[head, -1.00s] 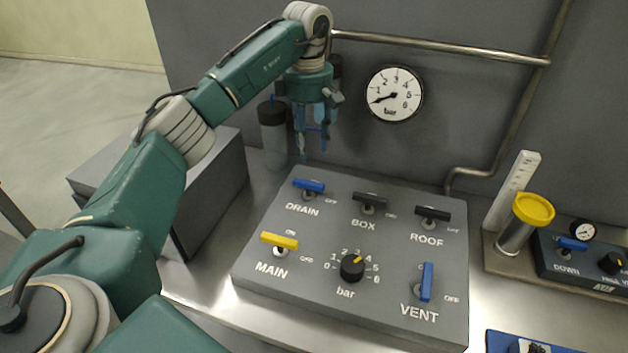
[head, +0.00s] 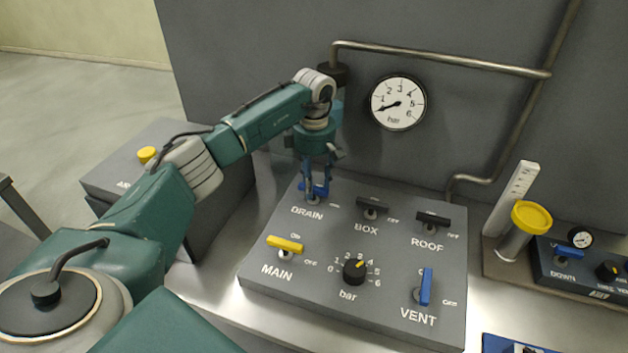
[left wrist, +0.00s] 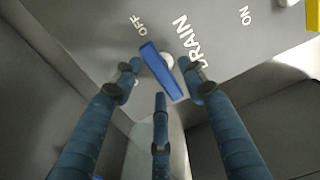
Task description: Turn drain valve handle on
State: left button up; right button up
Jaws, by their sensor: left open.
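The blue drain valve handle (head: 322,189) is at the back left of the grey valve panel, above the word DRAIN. My left gripper (head: 317,188) points down over it from behind and partly hides it. In the left wrist view the blue handle (left wrist: 162,72) lies between the tips of my open left gripper (left wrist: 163,88), one end pointing toward the OFF label. I cannot tell whether the fingers touch it. The pressure gauge (head: 398,103) on the wall has its needle near 1. My right gripper is not in view.
On the same panel (head: 330,272) are the black BOX (head: 372,203) and ROOF (head: 433,218) handles, the yellow MAIN handle (head: 286,243), the blue VENT handle (head: 426,287) and a black bar knob (head: 354,269). A pipe (head: 440,61) runs along the wall behind.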

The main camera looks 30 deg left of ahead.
pick_arm(q)
grip_shut()
jog(key=shift+w, duration=0.1)
jog(key=n+b, duration=0.1)
jog(key=n, duration=0.2)
jog(key=shift+a+n, duration=0.15)
jog(key=shift+n, duration=0.25)
jog(key=n, duration=0.4)
jog(key=shift+a+r+n+b, duration=0.1)
jog(key=shift+n+b, duration=0.2)
jog(key=n, duration=0.4)
jog(key=shift+s+n, duration=0.2)
jog(key=shift+n, duration=2.6)
